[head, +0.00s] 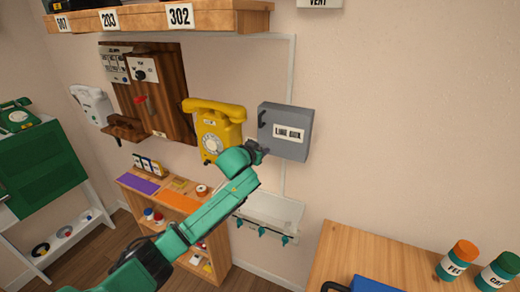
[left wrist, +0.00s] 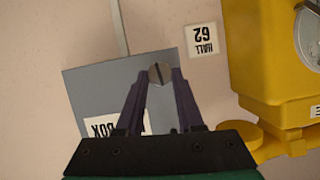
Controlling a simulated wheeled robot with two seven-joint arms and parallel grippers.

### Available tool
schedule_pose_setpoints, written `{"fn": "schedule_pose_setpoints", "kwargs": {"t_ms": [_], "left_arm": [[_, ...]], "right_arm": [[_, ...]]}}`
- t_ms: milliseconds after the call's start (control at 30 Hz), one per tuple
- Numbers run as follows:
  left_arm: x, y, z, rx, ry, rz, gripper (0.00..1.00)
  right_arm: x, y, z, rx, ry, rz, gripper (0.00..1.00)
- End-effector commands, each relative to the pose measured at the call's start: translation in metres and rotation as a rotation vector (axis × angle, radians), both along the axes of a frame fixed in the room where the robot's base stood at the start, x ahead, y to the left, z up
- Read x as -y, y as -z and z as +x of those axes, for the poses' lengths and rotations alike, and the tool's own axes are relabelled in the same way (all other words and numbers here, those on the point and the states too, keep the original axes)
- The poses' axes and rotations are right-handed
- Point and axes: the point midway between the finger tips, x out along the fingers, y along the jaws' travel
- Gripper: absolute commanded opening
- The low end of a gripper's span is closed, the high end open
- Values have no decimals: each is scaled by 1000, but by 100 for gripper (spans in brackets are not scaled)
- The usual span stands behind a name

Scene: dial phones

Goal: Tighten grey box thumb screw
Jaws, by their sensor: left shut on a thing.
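The grey box (head: 292,148), labelled "LINE BOX", hangs on the wall. It also shows in the left wrist view (left wrist: 85,92), with its label partly hidden behind my gripper. The thumb screw (left wrist: 160,74) is a round, slotted, metallic knob at the edge of the box. My left gripper (left wrist: 160,80) is shut on the thumb screw, one finger on each side. In the head view, my left gripper (head: 257,152) reaches the lower left side of the box, and the screw cannot be made out there. My right gripper is not in view.
A yellow dial phone (head: 213,130) hangs just left of the box, close to my left gripper. A wall tray with hooks (head: 268,212) is below. A wooden table (head: 385,252) with jars stands at the right. A shelf (head: 223,257) stands behind my arm.

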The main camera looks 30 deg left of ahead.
Motion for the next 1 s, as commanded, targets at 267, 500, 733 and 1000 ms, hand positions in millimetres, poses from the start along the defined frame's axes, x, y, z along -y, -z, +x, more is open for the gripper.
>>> {"fn": "schedule_pose_setpoints", "kwargs": {"t_ms": [267,500,733,1000], "left_arm": [[1,1,0,-6,0,52,0],[1,1,0,-5,0,55,0],[1,1,0,-5,0,54,66],[1,1,0,-4,0,54,66]], "right_arm": [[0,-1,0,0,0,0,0],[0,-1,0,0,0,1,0],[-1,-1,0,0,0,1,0],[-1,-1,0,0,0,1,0]]}}
